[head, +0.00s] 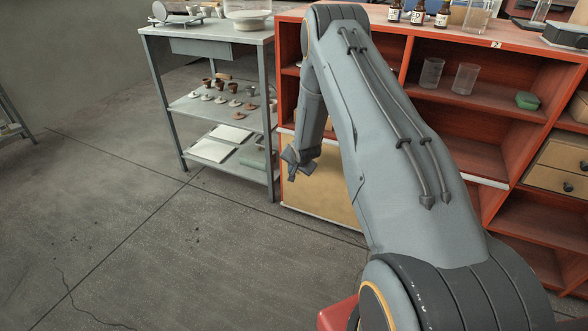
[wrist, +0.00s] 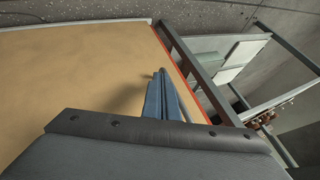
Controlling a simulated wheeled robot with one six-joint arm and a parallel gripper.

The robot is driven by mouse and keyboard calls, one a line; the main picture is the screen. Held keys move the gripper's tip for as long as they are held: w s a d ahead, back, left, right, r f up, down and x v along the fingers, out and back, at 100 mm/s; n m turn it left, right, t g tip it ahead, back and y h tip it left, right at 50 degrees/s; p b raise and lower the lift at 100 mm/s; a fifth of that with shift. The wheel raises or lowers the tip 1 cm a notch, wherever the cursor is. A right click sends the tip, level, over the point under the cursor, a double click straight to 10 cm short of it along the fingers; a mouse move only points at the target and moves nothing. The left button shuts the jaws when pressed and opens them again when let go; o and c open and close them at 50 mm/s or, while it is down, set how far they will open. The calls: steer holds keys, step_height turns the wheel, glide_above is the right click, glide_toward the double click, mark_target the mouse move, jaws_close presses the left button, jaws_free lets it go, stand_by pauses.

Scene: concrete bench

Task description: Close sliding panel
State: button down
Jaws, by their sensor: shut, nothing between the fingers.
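The sliding panel (head: 318,195) is a tan board low in the red shelf unit, at its left end in the head view. It also fills the left of the wrist view (wrist: 75,75). My arm hides its right part in the head view. My gripper (head: 288,163) is in front of the panel's upper left area, shut and empty. In the wrist view my gripper (wrist: 160,75) shows blue-grey fingers together over the panel, near its red-edged side. I cannot tell whether the fingertips touch the panel.
A grey metal trolley (head: 272,165) stands close to the left of the red shelf unit (head: 470,112), with cups and papers on its shelves.

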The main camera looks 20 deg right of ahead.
steer(key=s+d+r+p, duration=0.1)
steer(key=s+r+p, duration=0.3)
steer(key=s+r, duration=0.45)
steer(key=s+a+r+n+g, duration=0.25)
steer(key=s+a+r, duration=0.35)
steer(key=a+r, duration=0.35)
steer(key=s+a+r+n+g, duration=0.1)
steer(key=s+a+r+n, duration=0.4)
steer(key=a+r, duration=0.5)
steer(key=s+a+r+n+g+y, duration=0.1)
steer(key=s+a+r+n, duration=0.2)
steer(key=s, duration=0.7)
steer(key=s+a+r+n+g, duration=0.1)
steer(key=s+a+r+g, duration=0.3)
steer(key=s, duration=0.6)
steer(key=s+a+r+n+t+y, duration=0.1)
steer(key=s+a+r+n, duration=0.3)
steer(key=s, duration=0.6)
steer(key=s+d+r+m+h+p, duration=0.1)
steer(key=d+r+m+p, duration=0.4)
steer(key=d+r+p, duration=0.8)
steer(key=shift+r+p, duration=1.05)
steer(key=shift+p, duration=3.2)
steer(key=shift+s+d, duration=0.1)
